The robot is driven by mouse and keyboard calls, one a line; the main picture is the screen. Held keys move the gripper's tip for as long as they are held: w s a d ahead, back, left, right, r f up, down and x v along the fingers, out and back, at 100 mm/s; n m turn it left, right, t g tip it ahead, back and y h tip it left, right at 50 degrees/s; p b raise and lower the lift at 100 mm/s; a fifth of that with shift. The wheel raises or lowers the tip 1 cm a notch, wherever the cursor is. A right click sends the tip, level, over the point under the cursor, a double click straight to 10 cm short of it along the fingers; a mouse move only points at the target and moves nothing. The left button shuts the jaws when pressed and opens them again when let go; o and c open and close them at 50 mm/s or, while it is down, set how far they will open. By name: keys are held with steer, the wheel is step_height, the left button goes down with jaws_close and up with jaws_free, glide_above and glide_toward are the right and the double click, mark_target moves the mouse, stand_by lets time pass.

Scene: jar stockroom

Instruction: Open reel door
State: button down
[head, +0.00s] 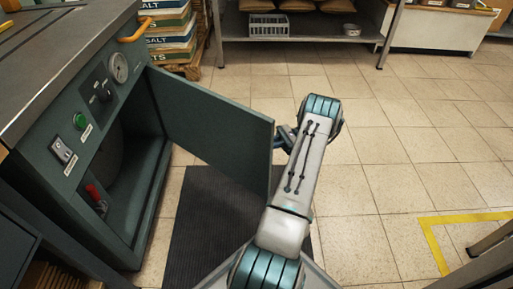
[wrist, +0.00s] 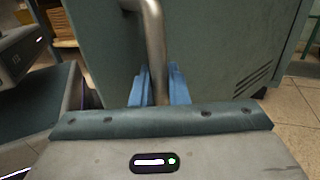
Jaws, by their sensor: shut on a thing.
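The reel door (head: 212,128) is a flat grey-green panel on the grey-green cabinet at left. It stands swung well out from the cabinet, and the dark compartment (head: 120,165) behind it shows. In the wrist view the door's outer face (wrist: 215,45) fills the middle, with slots low on the right. A bent metal bar handle (wrist: 155,35) rises from between the blue fingers of my gripper (wrist: 159,84). My gripper is shut on this handle. In the head view my gripper (head: 286,136) is at the door's free edge, partly hidden by my arm, and the handle is hidden.
The cabinet front carries a gauge (head: 119,67), a green button (head: 80,120) and a switch (head: 63,150). A dark ribbed mat (head: 205,225) lies under the door. Stacked salt sacks (head: 170,35) stand behind it. Tiled floor (head: 385,140) is clear to the right.

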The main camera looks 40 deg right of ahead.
steer(key=shift+s+d+f, duration=0.1)
steer(key=shift+s+f, duration=0.05)
steer(key=shift+s, duration=0.05)
steer(key=c, duration=1.5)
jaws_free()
steer(key=shift+d, duration=0.1)
steer(key=shift+w, duration=0.1)
